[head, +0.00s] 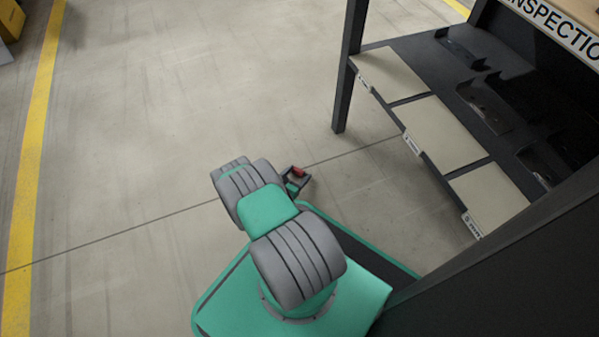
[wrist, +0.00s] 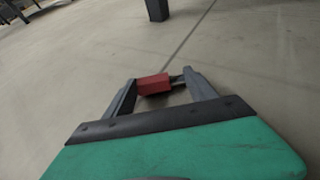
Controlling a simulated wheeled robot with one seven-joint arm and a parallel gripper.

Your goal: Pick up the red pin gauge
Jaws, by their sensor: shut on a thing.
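A red pin gauge (wrist: 153,84) is between the fingertips of my gripper (wrist: 160,86) in the wrist view. My gripper is shut on it, with the floor visible beyond. My gripper is over open floor, to the left of the inspection bench. Part of the gripper is hidden behind my own arm in the head view.
A dark inspection bench (head: 340,98) stands at the right, with several beige panels (head: 440,132) along its front and dark holders (head: 484,106) behind them. A yellow floor line (head: 36,130) runs along the left. The floor (head: 200,90) between is clear.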

